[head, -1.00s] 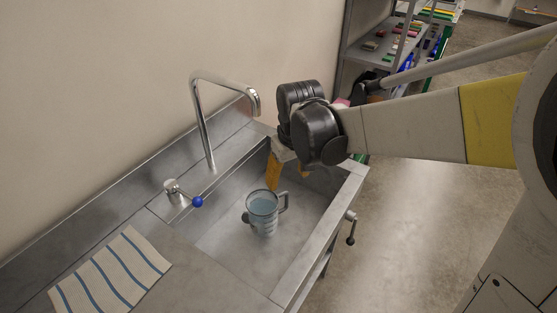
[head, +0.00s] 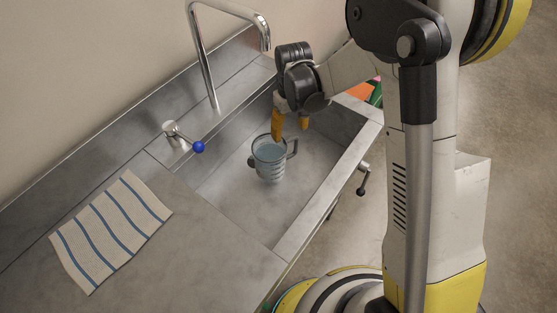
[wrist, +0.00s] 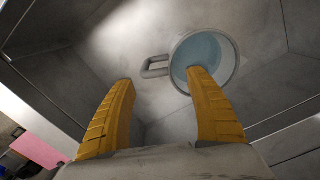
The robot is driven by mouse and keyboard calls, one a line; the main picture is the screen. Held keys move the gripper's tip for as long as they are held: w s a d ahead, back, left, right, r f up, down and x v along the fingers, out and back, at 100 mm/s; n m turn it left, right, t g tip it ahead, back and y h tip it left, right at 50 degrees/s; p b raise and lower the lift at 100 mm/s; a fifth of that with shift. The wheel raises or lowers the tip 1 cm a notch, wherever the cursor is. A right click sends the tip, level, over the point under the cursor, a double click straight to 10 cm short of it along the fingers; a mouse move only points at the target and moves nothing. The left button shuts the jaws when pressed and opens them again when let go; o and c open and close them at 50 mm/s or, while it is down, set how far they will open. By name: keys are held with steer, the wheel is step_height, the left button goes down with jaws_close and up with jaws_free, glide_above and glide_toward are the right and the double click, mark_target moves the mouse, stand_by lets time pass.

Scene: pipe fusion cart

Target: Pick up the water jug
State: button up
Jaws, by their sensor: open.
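The water jug (head: 271,168) is clear with a dark handle and holds bluish water. It stands upright in the steel sink basin (head: 225,200), below the faucet. In the wrist view the jug (wrist: 221,44) is seen from above, with its handle (wrist: 156,66) pointing left. My gripper (head: 290,126) is just behind and above the jug in the head view, pointing down. Its two orange fingers are apart with nothing between them. In the wrist view the gripper (wrist: 160,75) has its right fingertip over the jug's rim and its left fingertip left of the handle. Contact cannot be told.
A tall faucet (head: 202,60) curves over the sink's back edge. A tap lever with a blue knob (head: 198,147) stands left of the basin. A striped cloth (head: 110,230) lies on the left counter. The basin's front part is clear.

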mark_target(290, 138)
step_height(290, 138, down, 5)
steer(key=shift+w+d+r+b, duration=0.15)
steer(key=shift+r+b, duration=0.05)
steer(key=shift+b, duration=0.85)
steer(key=shift+r, duration=0.1)
steer(key=c, duration=1.3)
steer(key=shift+o, duration=0.2)
steer(key=shift+r, duration=0.15)
